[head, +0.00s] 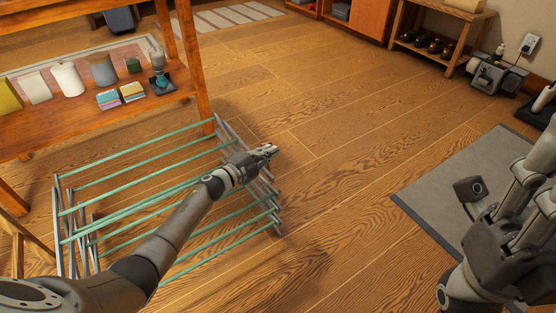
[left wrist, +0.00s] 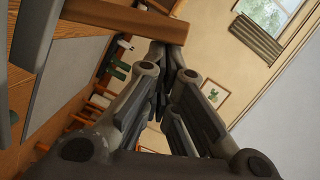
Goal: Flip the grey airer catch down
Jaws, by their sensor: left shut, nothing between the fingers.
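The airer (head: 152,188), with green rods and a grey frame, stands on the wood floor at the left. My left gripper (head: 269,151) is above its right end, beside the grey end bars (head: 262,190). The gripper is shut and empty, with its fingers together in the left wrist view (left wrist: 166,75). I cannot make out the grey catch; it may be hidden by my gripper or too small to tell. My right gripper (head: 472,192) is partly seen at the right edge, far from the airer, and its opening is unclear.
A wooden shelf unit (head: 105,118) with pots and folded cloths stands close behind the airer. A grey mat (head: 440,190) lies at the right. A shoe rack (head: 437,45) and a grey machine (head: 492,75) stand at the back right. The middle floor is clear.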

